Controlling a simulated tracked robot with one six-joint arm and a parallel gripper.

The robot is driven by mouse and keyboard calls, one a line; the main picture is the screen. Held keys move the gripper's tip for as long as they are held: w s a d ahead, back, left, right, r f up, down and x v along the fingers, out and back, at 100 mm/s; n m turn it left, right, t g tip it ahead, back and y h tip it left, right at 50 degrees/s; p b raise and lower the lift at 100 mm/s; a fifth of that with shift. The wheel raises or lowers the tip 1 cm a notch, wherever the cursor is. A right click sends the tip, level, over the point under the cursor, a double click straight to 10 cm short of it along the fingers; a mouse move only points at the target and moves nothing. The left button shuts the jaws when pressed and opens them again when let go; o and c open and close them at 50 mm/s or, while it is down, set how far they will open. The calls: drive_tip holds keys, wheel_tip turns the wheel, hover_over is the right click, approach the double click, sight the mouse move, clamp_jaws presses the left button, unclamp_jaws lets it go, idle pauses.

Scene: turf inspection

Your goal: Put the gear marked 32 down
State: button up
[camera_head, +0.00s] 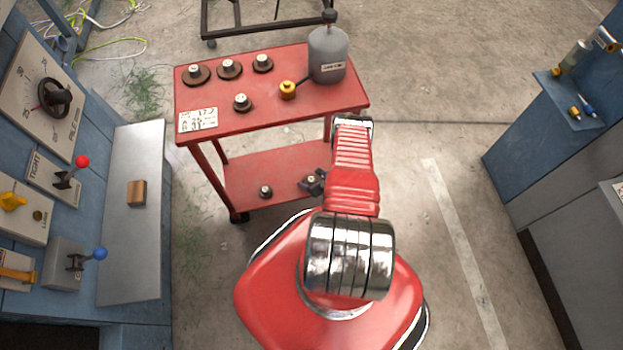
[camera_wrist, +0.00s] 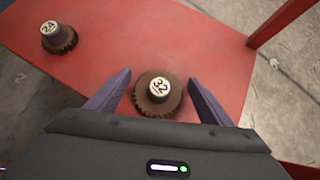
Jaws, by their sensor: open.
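The gear marked 32 (camera_wrist: 157,94) is a brown toothed disc with a metal hub and a pale numbered top. It stands upright on the red lower shelf (camera_wrist: 200,40), as far as the wrist view shows. My gripper (camera_wrist: 160,77) is open, with one finger on each side of the gear and a visible gap to it. In the head view my dark gripper (camera_head: 318,184) is low at the shelf's right part, around the gear, mostly hidden by my arm. The gear marked 24 (camera_wrist: 58,38) stands to the left on the same shelf.
The cart's red top (camera_head: 240,125) holds several gears, a yellow-brass piece (camera_head: 288,90), a grey canister (camera_head: 327,58) and a picture card (camera_head: 197,120). A cart leg (camera_wrist: 275,22) rises right of the gripper. A control panel (camera_head: 45,95) stands left; a blue cabinet (camera_head: 535,145) stands right.

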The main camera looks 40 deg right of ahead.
drive_tip(key=shift+s+r, duration=0.1)
drive_tip(key=v, duration=1.1)
drive_tip(key=shift+s+r, duration=0.2)
drive_tip(key=shift+r, duration=0.15)
drive_tip(key=shift+a, duration=0.1)
idle(0.8)
